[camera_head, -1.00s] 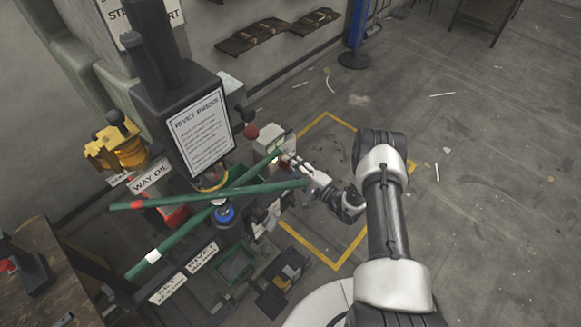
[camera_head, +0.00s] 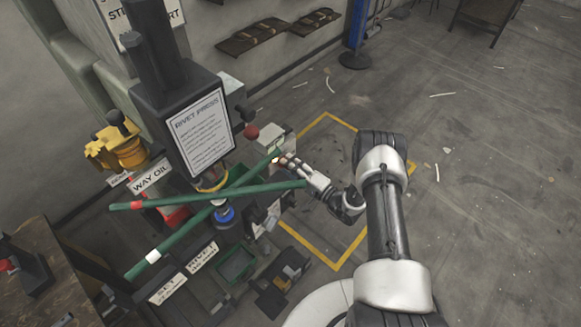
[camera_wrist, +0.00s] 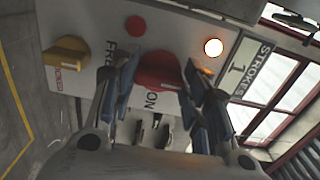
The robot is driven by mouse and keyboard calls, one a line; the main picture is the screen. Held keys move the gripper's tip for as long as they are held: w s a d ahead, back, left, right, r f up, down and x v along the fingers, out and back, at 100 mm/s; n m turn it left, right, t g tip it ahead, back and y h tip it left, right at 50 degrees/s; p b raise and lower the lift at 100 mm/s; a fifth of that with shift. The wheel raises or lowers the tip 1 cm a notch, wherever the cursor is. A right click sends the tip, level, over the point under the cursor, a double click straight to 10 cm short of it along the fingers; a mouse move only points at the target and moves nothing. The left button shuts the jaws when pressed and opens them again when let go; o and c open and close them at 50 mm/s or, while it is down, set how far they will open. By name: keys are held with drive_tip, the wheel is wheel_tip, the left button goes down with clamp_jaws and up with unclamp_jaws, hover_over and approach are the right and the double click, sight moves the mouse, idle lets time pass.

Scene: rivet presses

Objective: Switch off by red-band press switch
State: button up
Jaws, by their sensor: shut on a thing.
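A red knob (camera_wrist: 157,72) sits on the grey switch panel (camera_wrist: 88,25) in the wrist view, beside the letters ON. My gripper (camera_head: 284,160) is at the switch box (camera_head: 278,139), right of the press (camera_head: 170,90). Its fingers are shut on the red knob from both sides. A white lamp (camera_wrist: 213,47) glows on the panel, with a small orange glow below it. One green bar (camera_head: 220,195) carries a red band (camera_head: 137,205); another green bar (camera_head: 183,234) carries a white band (camera_head: 153,256) and reaches up toward the switch box. The bars cross before the press.
A yellow knob (camera_wrist: 65,57) and a red button (camera_wrist: 135,25) share the panel, with a STROKES sign (camera_wrist: 250,65) at its edge. Open floor (camera_head: 480,180) lies to the right.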

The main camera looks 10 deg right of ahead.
drive_tip(key=o, duration=1.1)
drive_tip(key=shift+c, duration=0.2)
drive_tip(key=shift+s, duration=0.1)
drive_tip(key=v, duration=1.2)
